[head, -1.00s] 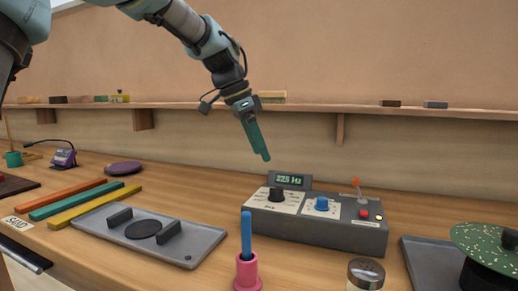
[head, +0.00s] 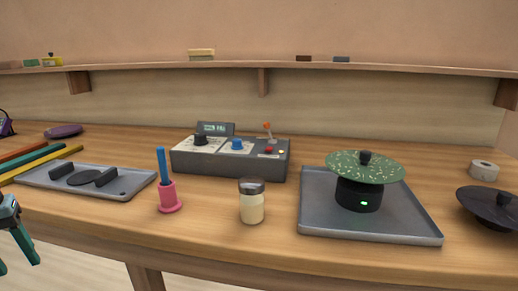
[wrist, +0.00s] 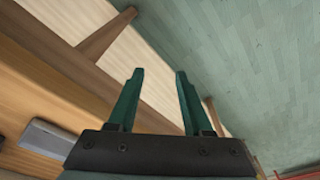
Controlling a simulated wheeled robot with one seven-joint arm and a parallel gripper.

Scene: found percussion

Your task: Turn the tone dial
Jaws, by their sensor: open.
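A grey control box (head: 230,162) with a small display (head: 214,128) stands at the back middle of the bench in the head view. Its sloped top carries a black knob (head: 200,139) at left and a blue knob (head: 237,145) in the middle. I cannot read which of them is labelled tone. My gripper (head: 18,266) is at the lower left edge of the head view, low by the bench front and well away from the box. In the wrist view its green fingers (wrist: 160,72) are apart and empty, with floor behind them.
A pink holder (head: 169,200) with a blue stick and a cream-filled jar (head: 251,206) stand before the box. Right is a tray (head: 420,232) bearing a green-topped black device (head: 357,195). Left is another tray (head: 134,181). A wall shelf (head: 230,64) runs behind.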

